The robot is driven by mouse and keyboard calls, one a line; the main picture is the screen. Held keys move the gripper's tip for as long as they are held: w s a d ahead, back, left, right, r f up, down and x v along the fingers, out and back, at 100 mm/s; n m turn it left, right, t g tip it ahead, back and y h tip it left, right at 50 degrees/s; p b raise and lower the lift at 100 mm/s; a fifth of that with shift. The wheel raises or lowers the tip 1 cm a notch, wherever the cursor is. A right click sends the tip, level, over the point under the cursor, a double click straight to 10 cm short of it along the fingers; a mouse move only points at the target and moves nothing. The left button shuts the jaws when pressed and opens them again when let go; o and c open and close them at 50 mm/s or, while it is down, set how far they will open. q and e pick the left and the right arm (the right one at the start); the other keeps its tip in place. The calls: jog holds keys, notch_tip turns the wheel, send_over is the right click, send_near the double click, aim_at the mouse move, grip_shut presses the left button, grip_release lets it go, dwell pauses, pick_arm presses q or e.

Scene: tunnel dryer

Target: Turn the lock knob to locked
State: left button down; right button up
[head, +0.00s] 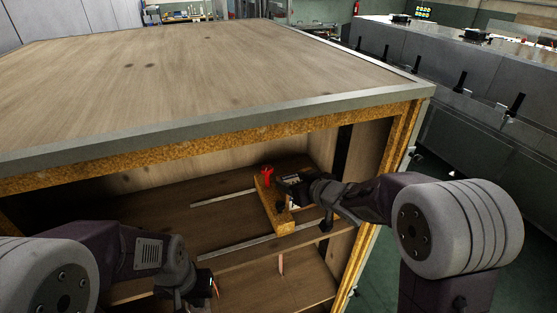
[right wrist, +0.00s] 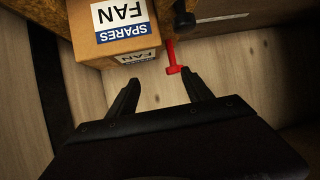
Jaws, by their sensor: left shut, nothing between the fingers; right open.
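The red lock knob (head: 266,171) shows at the far end of a narrow wooden panel (head: 268,203) inside the large wooden cabinet. In the right wrist view the red knob (right wrist: 173,60) is a slim T-shaped handle, just beyond the gap between my fingers. My right gripper (right wrist: 162,86) is open and empty there; no contact with the knob shows. In the head view the right gripper (head: 285,186) reaches into the cabinet over the panel, close to the knob. My left gripper (head: 212,286) is low at the cabinet front, shut and empty, away from the knob.
A cardboard box (right wrist: 115,52) labelled SPARES FAN stands beside the knob in the right wrist view, close to one finger. The cabinet top (head: 200,75) overhangs the opening. Metal rails (head: 235,248) run across the shelf. Grey machinery (head: 470,105) stands at the right.

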aim_at(267, 169)
jog(key=shift+n+y, duration=0.5)
jog(key=shift+y, duration=0.2)
jog(key=w+a, duration=0.2)
jog(key=w+a+f, duration=0.1)
jog(key=w+a, duration=0.1)
jog(key=w, duration=0.1)
jog(key=w+a, duration=0.2)
jog(key=shift+w+a+f, duration=0.3)
jog(key=shift+a+f, duration=0.05)
jog(key=shift+a, duration=0.05)
jog(key=shift+c, duration=0.3)
